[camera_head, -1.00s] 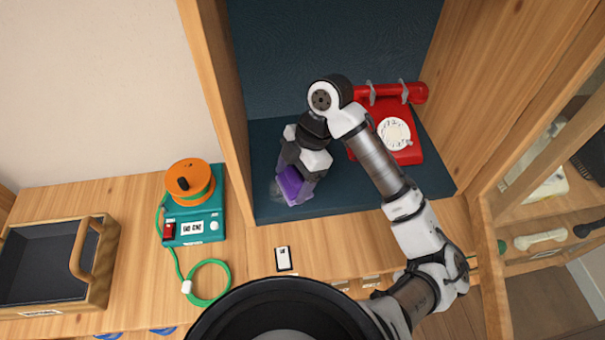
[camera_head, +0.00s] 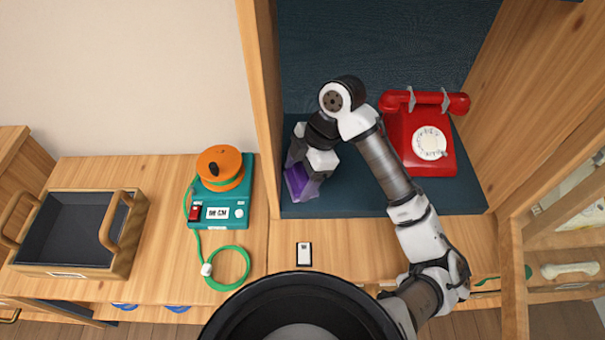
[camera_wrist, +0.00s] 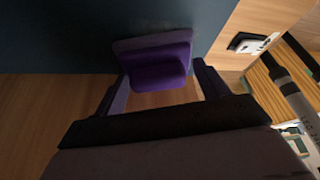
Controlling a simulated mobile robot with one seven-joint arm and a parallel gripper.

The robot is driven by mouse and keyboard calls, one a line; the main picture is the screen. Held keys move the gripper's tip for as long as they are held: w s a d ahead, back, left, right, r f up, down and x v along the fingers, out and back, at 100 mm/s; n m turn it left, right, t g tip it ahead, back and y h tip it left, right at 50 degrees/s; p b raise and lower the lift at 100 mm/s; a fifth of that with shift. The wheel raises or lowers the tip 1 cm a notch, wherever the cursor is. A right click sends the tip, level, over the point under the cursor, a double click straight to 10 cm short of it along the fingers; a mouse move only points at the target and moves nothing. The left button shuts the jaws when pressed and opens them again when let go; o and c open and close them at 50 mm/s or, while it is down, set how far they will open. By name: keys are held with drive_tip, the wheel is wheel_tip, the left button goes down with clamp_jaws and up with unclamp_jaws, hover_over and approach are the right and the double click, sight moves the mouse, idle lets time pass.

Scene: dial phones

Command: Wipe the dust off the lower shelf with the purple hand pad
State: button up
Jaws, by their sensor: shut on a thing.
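The purple hand pad (camera_head: 299,181) is at the front left of the dark blue lower shelf (camera_head: 362,200), close to the left side panel. My gripper (camera_head: 306,177) is shut on the pad from above. In the wrist view the pad (camera_wrist: 158,68) sits between the two fingers, with a flat, greyish plate facing the blue surface. I cannot tell for sure whether the plate touches the shelf. I see no clear dust now; the area under and behind the pad and gripper is hidden.
A red dial phone (camera_head: 428,142) stands on the shelf to the right of my arm. Wooden side panels (camera_head: 262,90) bound the shelf.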

drive_tip(key=shift+d+b, duration=0.65)
drive_tip(key=shift+d, duration=4.9)
drive_tip(key=shift+f, duration=0.15)
drive_tip(key=shift+a+r+p, duration=0.15)
drive_tip(key=shift+a+p, duration=0.1)
drive_tip(key=shift+a, duration=1.6)
drive_tip(key=shift+a+r+p, duration=0.1)
drive_tip(key=shift+a+p, duration=0.15)
drive_tip(key=shift+a, duration=1.6)
drive_tip(key=shift+a+f, duration=0.15)
drive_tip(key=shift+a, duration=1.7)
drive_tip(key=shift+r+p, duration=2.45)
drive_tip(key=shift+r, duration=0.55)
